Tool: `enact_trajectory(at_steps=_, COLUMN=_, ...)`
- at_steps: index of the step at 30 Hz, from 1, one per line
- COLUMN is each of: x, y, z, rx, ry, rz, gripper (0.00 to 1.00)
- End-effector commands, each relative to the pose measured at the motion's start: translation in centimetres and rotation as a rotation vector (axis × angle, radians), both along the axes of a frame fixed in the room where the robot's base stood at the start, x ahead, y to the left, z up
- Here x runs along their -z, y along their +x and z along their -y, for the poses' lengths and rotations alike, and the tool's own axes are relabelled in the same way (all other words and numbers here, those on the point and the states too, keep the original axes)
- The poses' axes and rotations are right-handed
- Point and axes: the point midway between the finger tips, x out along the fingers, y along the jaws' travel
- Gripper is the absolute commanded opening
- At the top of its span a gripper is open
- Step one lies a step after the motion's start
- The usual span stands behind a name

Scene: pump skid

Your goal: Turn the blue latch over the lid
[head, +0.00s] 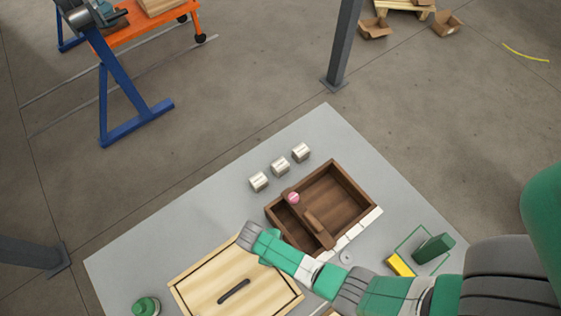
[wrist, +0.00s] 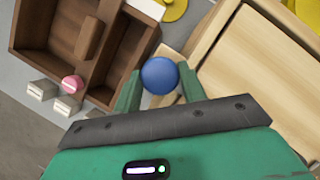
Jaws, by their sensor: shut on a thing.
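The blue latch (wrist: 160,75) shows as a round blue knob in the wrist view, between the green fingers of my gripper (wrist: 160,86). My gripper is shut on it. The light wooden lid (head: 215,268) with a black bar handle (head: 233,291) lies at the lower middle of the head view. Pale wood also shows at the right of the wrist view (wrist: 262,66), beside the latch. In the head view my wrist hangs over the lid's upper corner and hides the latch and fingertips. How far the latch is turned cannot be told.
A brown compartment tray (head: 349,180) stands right beside the lid, with a pink round piece (head: 293,198) at it. Three metal blocks (head: 280,166) stand behind. A yellow block (head: 400,265) and a green block (head: 433,247) lie right. A green knob (head: 146,306) is lower left.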

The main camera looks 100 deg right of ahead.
Motion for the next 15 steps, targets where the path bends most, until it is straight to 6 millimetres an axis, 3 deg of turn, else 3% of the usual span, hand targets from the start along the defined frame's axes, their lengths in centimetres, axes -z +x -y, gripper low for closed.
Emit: enact_trajectory(at_steps=15, x=0.04, y=0.02, z=-0.04, rx=-0.061, ry=0.0, rz=0.001, gripper=0.18)
